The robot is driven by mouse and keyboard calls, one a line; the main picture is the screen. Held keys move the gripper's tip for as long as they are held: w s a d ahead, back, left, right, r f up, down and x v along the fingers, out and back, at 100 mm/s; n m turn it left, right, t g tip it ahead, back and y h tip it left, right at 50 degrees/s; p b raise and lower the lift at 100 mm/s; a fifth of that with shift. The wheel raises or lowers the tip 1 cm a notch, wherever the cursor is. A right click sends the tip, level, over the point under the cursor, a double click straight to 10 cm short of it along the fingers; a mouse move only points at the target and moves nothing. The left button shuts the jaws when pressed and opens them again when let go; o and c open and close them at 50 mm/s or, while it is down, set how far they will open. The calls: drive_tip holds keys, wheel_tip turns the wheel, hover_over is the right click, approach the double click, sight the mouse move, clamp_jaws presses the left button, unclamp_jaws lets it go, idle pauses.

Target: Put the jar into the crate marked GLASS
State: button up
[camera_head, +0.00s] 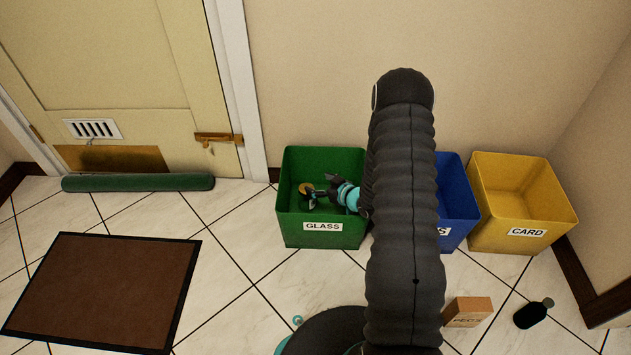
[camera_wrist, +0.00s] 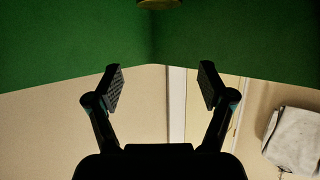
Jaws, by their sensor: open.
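The green crate marked GLASS (camera_head: 323,240) stands against the back wall. The jar (camera_head: 306,187), with a gold-coloured lid, shows inside that crate, small and partly covered by my gripper. A gold rounded piece, which looks like the jar's lid (camera_wrist: 160,3), is at the top edge of the wrist view, beyond the fingertips. My gripper (camera_head: 319,188) is over the GLASS crate, close to the jar. In the wrist view its two fingers (camera_wrist: 162,76) are spread with nothing between them. The jar's lower part is hard to make out.
A blue crate (camera_head: 457,205), partly hidden by my arm, and a yellow crate marked CARD (camera_head: 525,210) stand to the right. A cardboard box (camera_head: 467,312) and a dark bottle (camera_head: 531,315) are on the floor in front. A brown mat (camera_head: 100,295) lies left.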

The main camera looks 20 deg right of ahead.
drive_tip(key=s+d+r+m+g+h, duration=0.1)
drive_tip(key=s+r+h, duration=0.15)
drive_tip(key=r, duration=1.05)
drive_tip(key=s+d+r+m+g+h, duration=0.15)
drive_tip(key=r+h, duration=0.25)
drive_tip(key=r, duration=0.9)
drive_tip(key=s+a+r+m+g+h, duration=0.1)
drive_tip(key=s+r, duration=0.4)
drive_tip(key=s, duration=0.2)
drive_tip(key=s+a+r+m+g, duration=0.1)
drive_tip(key=s+a+r, duration=0.1)
drive_tip(key=s+r, duration=0.4)
drive_tip(key=s+a+g, duration=0.1)
drive_tip(key=s+a, duration=0.1)
drive_tip(key=s, duration=0.7)
drive_tip(key=s+a+r+g+y, duration=0.1)
drive_tip(key=s+a, duration=0.2)
drive_tip(key=s, duration=0.7)
drive_tip(key=shift+a+m, duration=0.25)
drive_tip(key=shift+m, duration=0.2)
